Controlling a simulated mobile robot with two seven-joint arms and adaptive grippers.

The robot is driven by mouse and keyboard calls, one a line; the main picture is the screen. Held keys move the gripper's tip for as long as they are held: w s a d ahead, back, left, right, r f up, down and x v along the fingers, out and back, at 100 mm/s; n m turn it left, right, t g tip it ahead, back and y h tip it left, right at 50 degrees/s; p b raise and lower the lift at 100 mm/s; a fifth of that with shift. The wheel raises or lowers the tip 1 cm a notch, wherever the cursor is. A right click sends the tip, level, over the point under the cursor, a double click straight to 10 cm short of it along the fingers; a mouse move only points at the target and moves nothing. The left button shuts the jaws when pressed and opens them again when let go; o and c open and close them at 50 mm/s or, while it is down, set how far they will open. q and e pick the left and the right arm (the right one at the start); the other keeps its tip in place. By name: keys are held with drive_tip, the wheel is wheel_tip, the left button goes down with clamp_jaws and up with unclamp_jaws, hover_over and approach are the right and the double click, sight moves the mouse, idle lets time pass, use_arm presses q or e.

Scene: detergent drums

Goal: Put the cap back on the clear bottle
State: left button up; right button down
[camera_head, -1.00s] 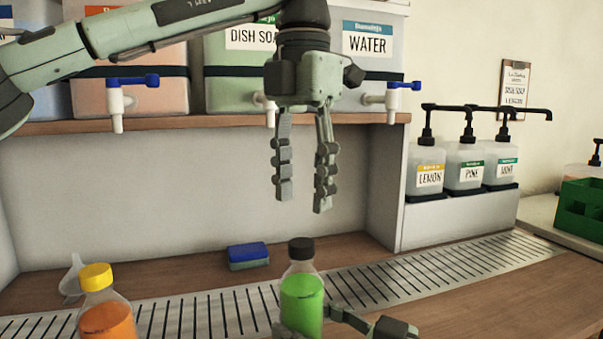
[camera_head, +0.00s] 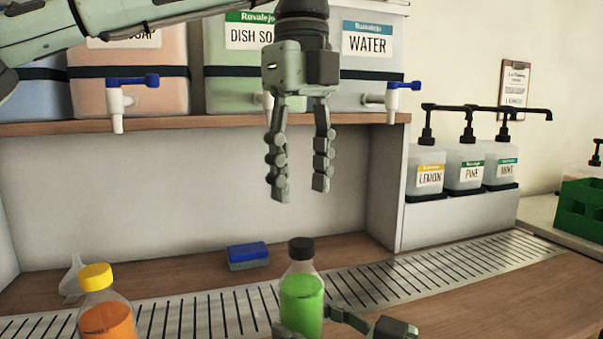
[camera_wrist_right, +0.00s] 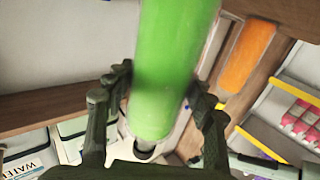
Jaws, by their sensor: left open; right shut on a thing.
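The clear bottle (camera_head: 301,296) holds green liquid and stands upright at the bottom middle of the head view. A black cap (camera_head: 300,249) sits on its neck; whether it is screwed tight I cannot tell. My right gripper (camera_head: 308,325) is shut on the bottle low down, partly cut off by the frame edge. In the right wrist view the green bottle (camera_wrist_right: 172,60) is between its fingers. My left gripper (camera_head: 300,193) is open and empty, pointing down, above the cap with a clear gap.
A yellow-capped bottle of orange liquid (camera_head: 105,315) stands at left. A blue sponge (camera_head: 248,256) and a white funnel (camera_head: 73,278) lie behind. Drums with taps, including the water drum (camera_head: 368,55), line the shelf. Pump bottles (camera_head: 465,165) and a green crate (camera_head: 580,207) are right.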

sight(301, 242)
use_arm(q)
drive_tip(key=shift+f, duration=4)
